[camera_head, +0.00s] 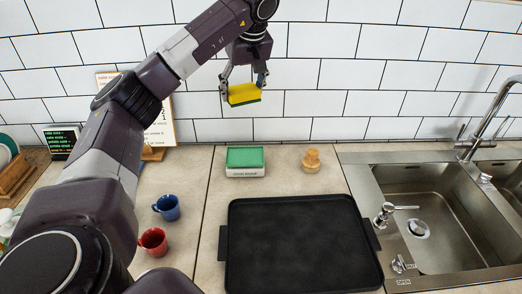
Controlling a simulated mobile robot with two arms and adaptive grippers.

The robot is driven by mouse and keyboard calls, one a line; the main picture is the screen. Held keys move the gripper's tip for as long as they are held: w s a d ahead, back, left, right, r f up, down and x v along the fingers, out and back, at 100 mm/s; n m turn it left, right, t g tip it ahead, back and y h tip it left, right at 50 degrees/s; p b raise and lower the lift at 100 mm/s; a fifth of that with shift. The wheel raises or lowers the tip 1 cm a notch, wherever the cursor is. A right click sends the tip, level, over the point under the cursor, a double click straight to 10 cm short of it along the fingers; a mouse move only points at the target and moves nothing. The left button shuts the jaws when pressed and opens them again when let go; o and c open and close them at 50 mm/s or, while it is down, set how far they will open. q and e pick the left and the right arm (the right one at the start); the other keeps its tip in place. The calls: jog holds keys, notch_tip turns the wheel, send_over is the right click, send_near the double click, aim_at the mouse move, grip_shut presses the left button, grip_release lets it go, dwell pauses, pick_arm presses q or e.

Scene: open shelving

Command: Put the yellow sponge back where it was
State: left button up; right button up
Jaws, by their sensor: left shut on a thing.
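The yellow sponge (244,91), with a dark green underside, is held in the air in front of the white tiled wall. My left gripper (243,88) is shut on it, with a finger at each end. Below the sponge, a white holder (246,172) with small lettering stands on the counter, with a green top surface (245,157). The sponge is well above the holder and apart from it. My right gripper is not in view.
A black tray (300,245) fills the front counter. A wooden brush (311,160) stands right of the holder. The sink (425,215) and faucet (490,125) are at the right. Blue (167,207) and red (153,241) mugs stand beside my left arm.

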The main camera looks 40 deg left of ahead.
pick_arm(q)
jog(key=f+p, duration=0.1)
jog(key=f, duration=1.3)
jog(key=shift+s+p, duration=0.2)
jog(key=shift+p, duration=0.1)
notch_tip(320, 180, down, 5)
jog(key=shift+f+p, duration=0.2)
jog(key=shift+p, duration=0.2)
jog(key=shift+f, duration=0.1)
jog(key=shift+f, duration=0.15)
jog(key=o, duration=0.6)
jog(key=shift+f, duration=0.1)
jog(key=o, duration=0.4)
